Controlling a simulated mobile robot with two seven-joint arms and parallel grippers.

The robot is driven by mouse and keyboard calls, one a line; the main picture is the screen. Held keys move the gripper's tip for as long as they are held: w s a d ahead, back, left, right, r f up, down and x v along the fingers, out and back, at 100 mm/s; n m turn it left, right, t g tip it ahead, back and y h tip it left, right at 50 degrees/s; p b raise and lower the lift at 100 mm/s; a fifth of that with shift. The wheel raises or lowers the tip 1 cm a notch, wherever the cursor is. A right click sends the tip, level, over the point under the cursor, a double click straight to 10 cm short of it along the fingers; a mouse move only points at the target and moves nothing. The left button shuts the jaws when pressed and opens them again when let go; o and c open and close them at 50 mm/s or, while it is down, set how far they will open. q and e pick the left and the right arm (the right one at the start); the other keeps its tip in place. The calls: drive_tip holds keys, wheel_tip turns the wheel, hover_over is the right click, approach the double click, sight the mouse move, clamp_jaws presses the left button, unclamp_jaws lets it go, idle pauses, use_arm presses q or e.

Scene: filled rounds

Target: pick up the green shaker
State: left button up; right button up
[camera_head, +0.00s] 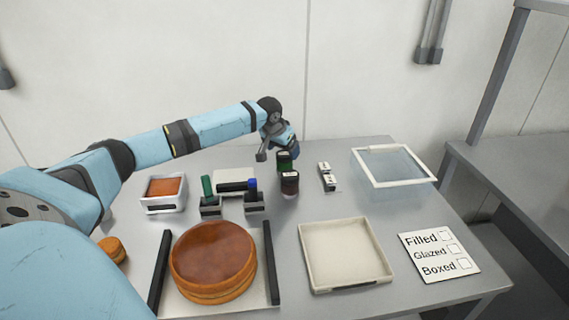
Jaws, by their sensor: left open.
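My left gripper (273,151) is open, at the top left of the green shaker. One finger shows to the left of the shaker; the other is hard to make out behind the wrist. I cannot tell whether the gripper touches the shaker. My right gripper is out of view.
Left of the shakers are two grey holders with a green-topped tool (208,188) and a blue-topped tool (253,185), and an orange-filled tub (163,205). A brown round cake (213,257) sits in front. Right are small black-and-white blocks (327,177), an empty cream tray (379,270) and a clear-topped frame (424,180).

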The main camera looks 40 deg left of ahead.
sight(285, 153)
use_arm(q)
drive_tip(key=x, duration=0.3)
drive_tip(key=shift+w+f, duration=0.1)
drive_tip(key=shift+f, duration=0.2)
drive_tip(key=shift+c, duration=0.2)
drive_tip(key=c, duration=1)
drive_tip(key=shift+r, duration=0.15)
